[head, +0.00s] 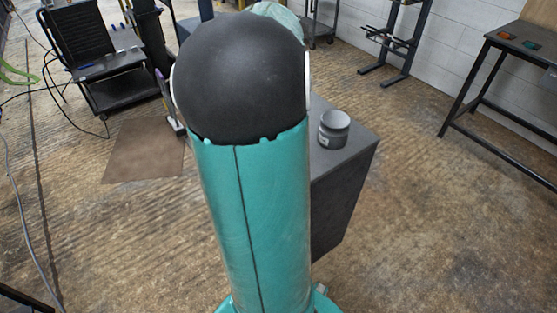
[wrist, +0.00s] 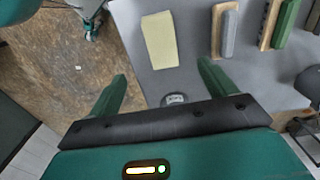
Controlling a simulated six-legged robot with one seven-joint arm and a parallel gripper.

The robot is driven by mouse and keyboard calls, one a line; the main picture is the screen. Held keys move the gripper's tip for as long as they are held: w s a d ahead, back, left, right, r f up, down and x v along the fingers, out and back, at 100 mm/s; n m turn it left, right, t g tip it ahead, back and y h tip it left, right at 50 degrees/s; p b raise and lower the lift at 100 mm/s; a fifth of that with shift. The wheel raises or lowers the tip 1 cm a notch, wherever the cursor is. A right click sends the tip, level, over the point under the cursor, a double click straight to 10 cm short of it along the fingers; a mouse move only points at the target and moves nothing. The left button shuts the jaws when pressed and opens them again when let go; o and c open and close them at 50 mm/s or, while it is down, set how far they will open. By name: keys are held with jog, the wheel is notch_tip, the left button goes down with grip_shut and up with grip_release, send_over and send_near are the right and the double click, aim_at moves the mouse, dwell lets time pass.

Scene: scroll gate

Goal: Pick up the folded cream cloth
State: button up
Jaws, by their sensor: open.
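The folded cream cloth (wrist: 160,40) lies flat on a grey tabletop (wrist: 190,50) in the upper middle of the wrist view. It is a pale, upright rectangle near the table's left edge. My gripper (wrist: 162,72) is open, its two green fingers spread wide with nothing between them. In the picture the fingertips lie just below the cloth, one to each side. The height gap cannot be told. In the head view my arm hides the cloth and the gripper.
Right of the cloth lie a grey block with a wooden edge (wrist: 228,32) and a green wood-backed block (wrist: 285,24). A small round object (wrist: 175,98) shows by my palm. In the head view a dark jar (head: 334,130) stands on the grey stand (head: 345,165).

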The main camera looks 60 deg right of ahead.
jog(key=f, duration=0.8)
jog(key=shift+s+d+f, duration=0.1)
jog(key=shift+s+f, duration=0.2)
jog(key=shift+w+d+f, duration=0.1)
jog(key=shift+d+f, duration=0.1)
jog(key=shift+f, duration=1.15)
jog(key=shift+w+d+f, duration=0.1)
jog(key=shift+d+f, duration=0.1)
jog(key=shift+f, duration=1.1)
jog(key=c, duration=1.1)
